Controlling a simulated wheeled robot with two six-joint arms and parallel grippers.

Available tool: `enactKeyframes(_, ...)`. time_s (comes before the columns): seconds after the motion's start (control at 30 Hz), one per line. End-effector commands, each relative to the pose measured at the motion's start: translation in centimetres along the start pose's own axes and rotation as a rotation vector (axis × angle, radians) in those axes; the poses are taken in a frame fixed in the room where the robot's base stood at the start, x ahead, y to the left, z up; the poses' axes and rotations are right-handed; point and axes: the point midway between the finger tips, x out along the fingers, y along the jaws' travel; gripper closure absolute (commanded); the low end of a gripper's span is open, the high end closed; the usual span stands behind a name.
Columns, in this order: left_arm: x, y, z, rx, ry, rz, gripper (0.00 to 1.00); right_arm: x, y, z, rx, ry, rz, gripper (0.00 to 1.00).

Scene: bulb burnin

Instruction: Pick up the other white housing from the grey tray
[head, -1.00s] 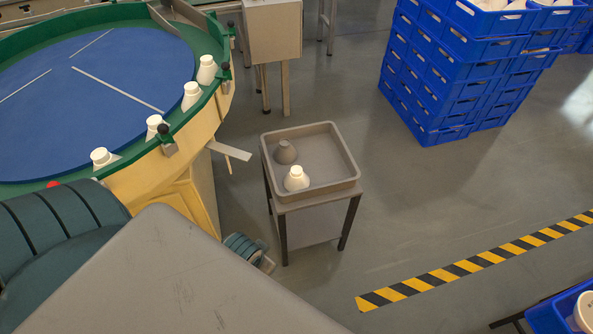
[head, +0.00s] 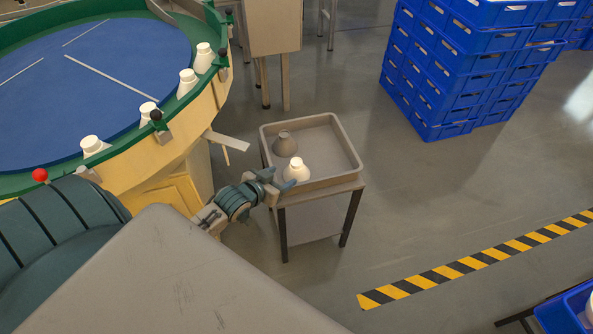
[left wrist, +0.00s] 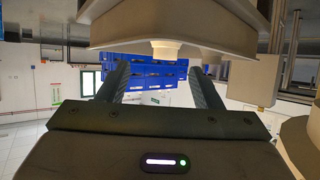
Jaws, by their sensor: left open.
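A white housing (head: 296,171) stands upright in the near part of the grey tray (head: 350,180), beside a grey housing (head: 285,146). My left gripper (head: 277,181) is open and empty at the tray's near left edge, its fingers pointing toward the white housing and apart from it as far as I can tell. In the left wrist view, which looks upside down, the top of the white housing (left wrist: 165,50) shows past the tray rim (left wrist: 165,38), between the open fingers of my left gripper (left wrist: 160,70). My right gripper is out of view.
A round blue turntable (head: 90,80) with a green rim and several white housings along its edge stands at the left. Blue crates (head: 450,80) are stacked at the back right. Open floor lies right of the tray stand.

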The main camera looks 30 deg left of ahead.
Motion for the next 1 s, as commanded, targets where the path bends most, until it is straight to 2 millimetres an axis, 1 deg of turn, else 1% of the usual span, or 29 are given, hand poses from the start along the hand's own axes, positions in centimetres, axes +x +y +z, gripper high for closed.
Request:
enactKeyframes(0.03,0.4,-0.6,-0.4,-0.003,0.024,0.000,0.41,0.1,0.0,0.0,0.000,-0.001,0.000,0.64)
enactKeyframes(0.17,1.6,-1.2,-0.8,-0.011,0.059,0.002,0.41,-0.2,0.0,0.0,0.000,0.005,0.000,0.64)
enactKeyframes(0.33,4.3,-1.2,-1.0,-0.015,0.063,0.003,0.41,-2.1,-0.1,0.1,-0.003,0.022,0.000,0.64)
enactKeyframes(0.43,5.6,-1.2,-1.1,-0.014,0.062,0.002,0.41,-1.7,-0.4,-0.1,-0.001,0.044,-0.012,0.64)
enactKeyframes(0.67,7.3,-1.1,-1.2,-0.013,0.061,0.003,0.41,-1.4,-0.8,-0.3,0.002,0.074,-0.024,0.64)
enactKeyframes(0.9,10.8,-1.0,-1.3,-0.012,0.061,0.003,0.41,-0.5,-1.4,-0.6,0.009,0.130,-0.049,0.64)
enactKeyframes(1.0,11.5,-1.0,-1.4,-0.011,0.060,0.004,0.41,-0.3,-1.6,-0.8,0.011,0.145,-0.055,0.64)
